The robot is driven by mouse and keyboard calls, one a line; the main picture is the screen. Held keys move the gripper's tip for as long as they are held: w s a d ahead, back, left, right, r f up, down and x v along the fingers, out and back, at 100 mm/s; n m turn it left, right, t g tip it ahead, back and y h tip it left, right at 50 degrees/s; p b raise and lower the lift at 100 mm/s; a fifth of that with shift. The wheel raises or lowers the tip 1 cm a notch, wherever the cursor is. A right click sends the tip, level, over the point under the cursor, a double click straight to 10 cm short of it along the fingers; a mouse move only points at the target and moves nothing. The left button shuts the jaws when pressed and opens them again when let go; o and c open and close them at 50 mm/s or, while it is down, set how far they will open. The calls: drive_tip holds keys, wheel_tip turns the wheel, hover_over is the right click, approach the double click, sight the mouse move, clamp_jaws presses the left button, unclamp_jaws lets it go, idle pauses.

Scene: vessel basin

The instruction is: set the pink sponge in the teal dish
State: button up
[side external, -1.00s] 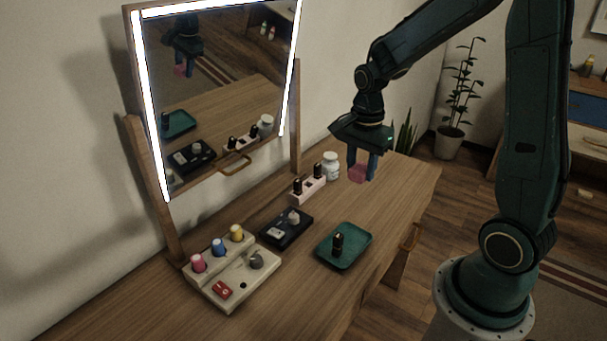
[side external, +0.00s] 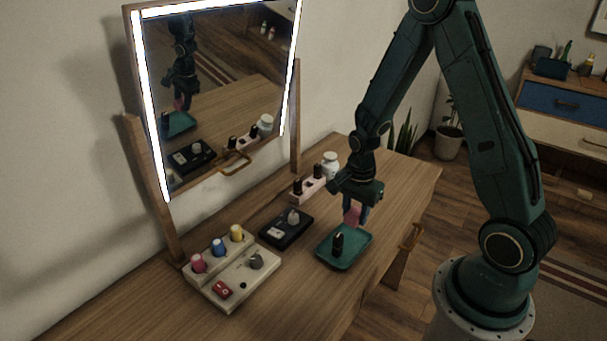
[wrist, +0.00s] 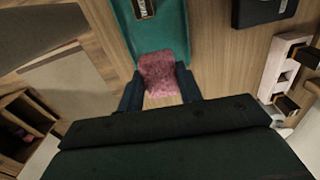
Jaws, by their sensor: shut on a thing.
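The pink sponge (side external: 352,215) is held between the fingers of my gripper (side external: 357,216), which is shut on it. In the wrist view the sponge (wrist: 159,73) sits between the two dark fingers and overlaps the near edge of the teal dish. The teal dish (side external: 354,253) rests on the wooden table; it also shows in the wrist view (wrist: 172,34). The sponge appears to be above the dish's far edge; the exact gap cannot be told.
A black tray (side external: 272,236) with small items lies left of the dish. A pink holder (side external: 308,189) with dark bottles and a white jar (side external: 331,165) stand behind. A pale panel (side external: 240,284) with coloured caps is at the front left. A lit mirror (side external: 220,90) stands at the back.

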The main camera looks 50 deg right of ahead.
sight(352, 239)
drive_tip(key=shift+f, duration=1.2)
drive_tip(key=shift+f, duration=1.9)
drive_tip(key=shift+f, duration=0.1)
drive_tip(key=o, duration=1)
drive_tip(key=shift+c, duration=0.2)
drive_tip(key=shift+r, duration=6.15)
